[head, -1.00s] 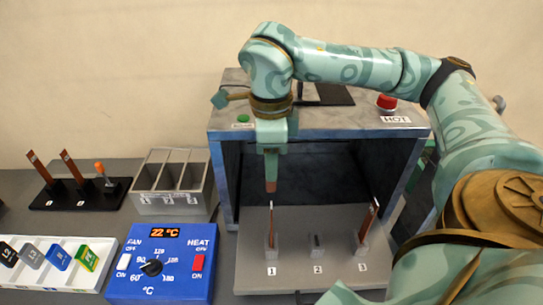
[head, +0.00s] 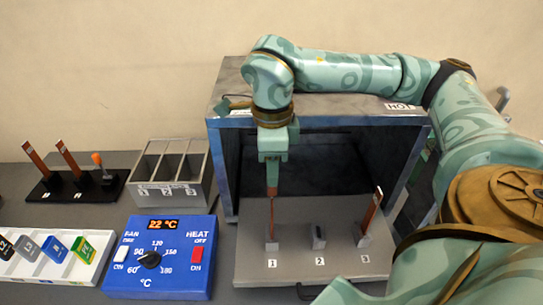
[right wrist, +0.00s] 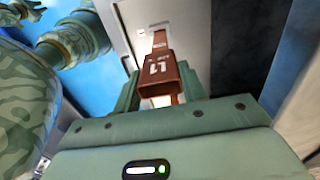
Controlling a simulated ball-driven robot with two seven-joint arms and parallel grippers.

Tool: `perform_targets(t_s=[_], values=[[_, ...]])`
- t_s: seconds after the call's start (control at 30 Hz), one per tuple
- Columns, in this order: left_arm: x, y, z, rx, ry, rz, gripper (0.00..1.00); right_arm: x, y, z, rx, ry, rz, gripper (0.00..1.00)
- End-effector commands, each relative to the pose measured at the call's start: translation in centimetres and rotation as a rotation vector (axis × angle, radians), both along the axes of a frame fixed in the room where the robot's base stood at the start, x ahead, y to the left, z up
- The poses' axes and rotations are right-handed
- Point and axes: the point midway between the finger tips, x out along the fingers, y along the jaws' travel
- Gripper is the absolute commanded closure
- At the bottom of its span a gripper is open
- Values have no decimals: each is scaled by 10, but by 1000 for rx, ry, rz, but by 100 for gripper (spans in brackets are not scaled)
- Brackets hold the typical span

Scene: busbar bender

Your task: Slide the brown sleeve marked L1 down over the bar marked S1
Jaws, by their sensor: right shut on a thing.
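My right gripper (head: 272,162) is shut on the brown sleeve marked L1 (right wrist: 160,75), whose mark reads clearly in the right wrist view. In the head view the sleeve (head: 272,177) is upright, in line with the copper bar (head: 272,218) that stands at position 1 of the grey tray. The mark S1 is not readable on the bar. My left gripper is not in view.
The grey tray (head: 340,278) lies before the open oven (head: 215,165). Position 2 holds a dark empty holder (head: 319,238); another copper bar (head: 370,212) leans at position 3. Left are a blue control box (head: 160,283), a three-bay metal bin (head: 195,198) and a black stand (head: 85,196).

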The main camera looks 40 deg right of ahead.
Motion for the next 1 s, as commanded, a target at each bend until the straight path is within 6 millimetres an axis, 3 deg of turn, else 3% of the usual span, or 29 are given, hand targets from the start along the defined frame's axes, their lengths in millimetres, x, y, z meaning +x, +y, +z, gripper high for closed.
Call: perform_targets(t_s=[0.6, 1.0], values=[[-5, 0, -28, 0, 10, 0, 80, 0, 0, -47, -1, 1, 0, 80], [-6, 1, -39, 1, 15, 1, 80, 0, 0, -65, 0, 0, 0, 80]])
